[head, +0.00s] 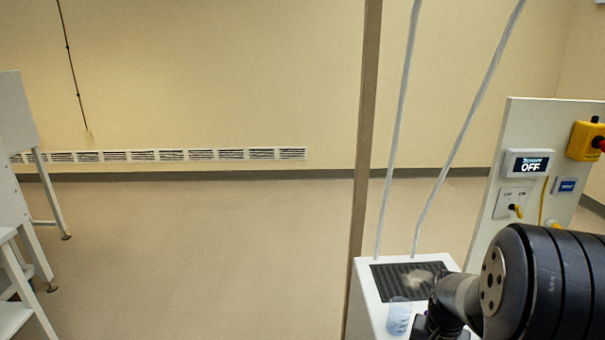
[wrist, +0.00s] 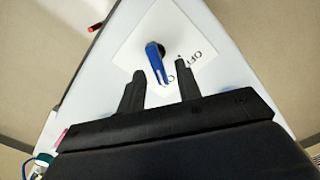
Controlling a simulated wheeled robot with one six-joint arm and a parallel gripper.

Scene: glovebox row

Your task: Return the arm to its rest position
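Beyond the fingertips is a blue lever (wrist: 156,62) on a white plate with lettering that seems to include "OFF". Whether a fingertip touches the lever I cannot tell. In the head view my dark arm reaches in from the lower right, and the gripper's fingers are hidden there.
In the head view a white unit (head: 375,312) with a dark grille (head: 410,280) and a clear beaker (head: 398,317) stands beside my arm. Open floor lies left.

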